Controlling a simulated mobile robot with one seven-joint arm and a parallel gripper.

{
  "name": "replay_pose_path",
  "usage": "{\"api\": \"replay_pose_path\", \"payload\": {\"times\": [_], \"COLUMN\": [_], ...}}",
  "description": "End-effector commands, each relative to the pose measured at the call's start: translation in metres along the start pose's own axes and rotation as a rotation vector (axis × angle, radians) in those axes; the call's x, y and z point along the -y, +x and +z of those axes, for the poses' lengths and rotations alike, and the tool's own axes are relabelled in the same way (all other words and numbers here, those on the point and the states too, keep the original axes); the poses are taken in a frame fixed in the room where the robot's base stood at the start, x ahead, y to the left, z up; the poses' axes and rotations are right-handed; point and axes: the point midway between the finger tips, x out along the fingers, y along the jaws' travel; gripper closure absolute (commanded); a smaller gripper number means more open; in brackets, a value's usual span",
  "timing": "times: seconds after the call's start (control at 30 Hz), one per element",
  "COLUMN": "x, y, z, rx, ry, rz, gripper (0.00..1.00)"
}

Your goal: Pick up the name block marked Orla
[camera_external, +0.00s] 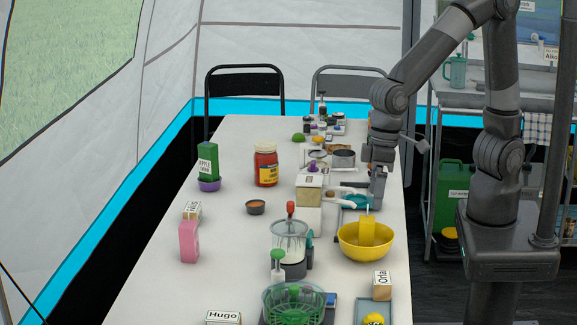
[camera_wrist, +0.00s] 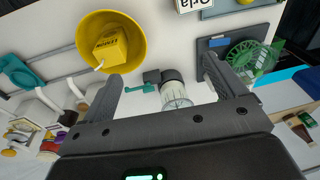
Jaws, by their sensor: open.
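The Orla name block (camera_external: 381,286) is a small wooden block with a white label. It stands near the table's right edge, in front of the yellow bowl (camera_external: 352,245). In the wrist view the Orla block (camera_wrist: 190,5) shows upside down at the top edge, partly cut off. My gripper (camera_external: 376,195) is above the table behind the bowl, well apart from the block. In the wrist view my gripper (camera_wrist: 163,72) has its two fingers spread wide, with nothing held between them.
A yellow carton (camera_external: 367,231) stands in the bowl. A blue-grey tray (camera_external: 402,312) with a yellow fruit (camera_external: 373,319) lies in front of the Orla block. A green basket (camera_external: 293,302) and a glass jar (camera_external: 289,243) stand left. A Hugo block (camera_external: 222,317) is at the front.

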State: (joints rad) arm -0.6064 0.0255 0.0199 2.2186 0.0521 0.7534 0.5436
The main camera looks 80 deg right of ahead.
Motion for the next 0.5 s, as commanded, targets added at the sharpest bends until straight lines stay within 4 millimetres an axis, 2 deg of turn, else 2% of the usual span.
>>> {"api": "replay_pose_path", "payload": {"times": [0.03, 0.2, 0.33, 0.5], "x": [0.017, 0.057, 0.072, 0.076], "y": [0.017, 0.054, 0.07, 0.086], "z": [0.005, 0.019, 0.027, 0.031], "rx": [0.026, 0.078, 0.097, 0.105], "ry": [-0.009, -0.01, -0.008, -0.004], "rz": [0.008, 0.029, 0.038, 0.044], "gripper": [0.11, 0.11, 0.11, 0.11]}}
